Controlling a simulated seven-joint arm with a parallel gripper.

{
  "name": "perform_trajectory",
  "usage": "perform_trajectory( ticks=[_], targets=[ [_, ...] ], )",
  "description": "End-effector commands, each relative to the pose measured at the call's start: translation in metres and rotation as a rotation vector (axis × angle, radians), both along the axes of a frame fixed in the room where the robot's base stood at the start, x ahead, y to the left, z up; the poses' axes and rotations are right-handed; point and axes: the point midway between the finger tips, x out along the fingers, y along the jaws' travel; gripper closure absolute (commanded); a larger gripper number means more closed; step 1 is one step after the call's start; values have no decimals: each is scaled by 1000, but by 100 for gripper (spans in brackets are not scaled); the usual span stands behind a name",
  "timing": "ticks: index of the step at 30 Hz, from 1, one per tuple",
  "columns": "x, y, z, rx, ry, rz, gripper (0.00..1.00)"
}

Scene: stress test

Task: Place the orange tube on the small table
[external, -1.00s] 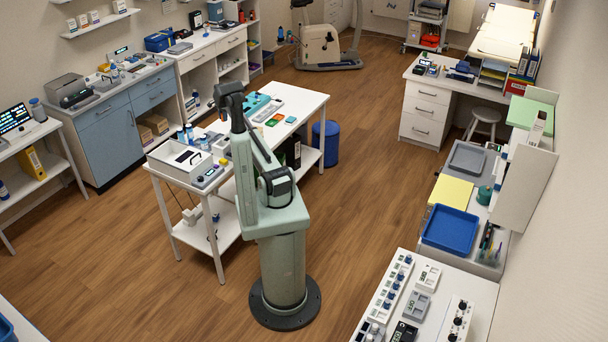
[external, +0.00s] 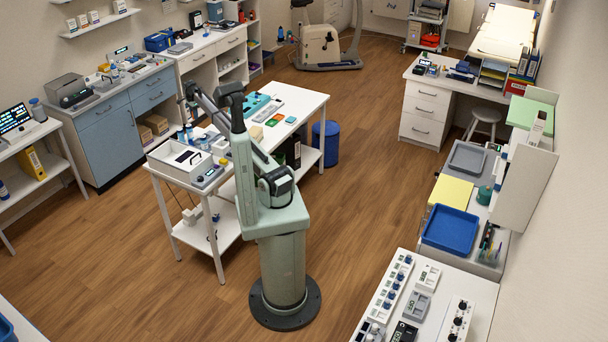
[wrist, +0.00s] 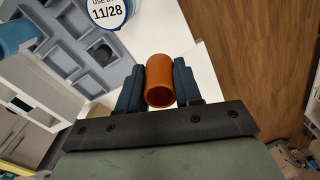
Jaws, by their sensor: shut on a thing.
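The orange tube (wrist: 160,68) is a short hollow cylinder with its open end facing the wrist camera. My gripper (wrist: 158,80) is shut on it, one dark finger on each side. The tube is held over or beside a white surface (wrist: 206,78), with brown floor to the right. In the external view, my arm reaches left over the near part of a white two-level table (external: 307,97). My gripper's fingers and the tube cannot be made out there. I cannot tell if this is the small table.
A grey rack with square holes (wrist: 92,52) and a round label reading 11/28 (wrist: 104,10) lie close by in the wrist view. The table holds a white open box (external: 180,160), a teal tray (external: 262,104) and bottles. A blue bin (external: 326,142) stands beside it.

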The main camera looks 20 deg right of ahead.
Motion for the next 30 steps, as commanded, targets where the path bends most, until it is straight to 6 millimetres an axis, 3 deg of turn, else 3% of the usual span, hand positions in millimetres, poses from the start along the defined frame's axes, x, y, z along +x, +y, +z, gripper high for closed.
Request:
perform_trajectory(
  ticks=[7, 15, 30],
  targets=[
    [-1, -1, -9, 0, 1, -59, 95],
    [-2, -1, -50, -1, 2, -58, 95],
    [-1, -1, -99, 0, 1, -57, 95]
  ],
)
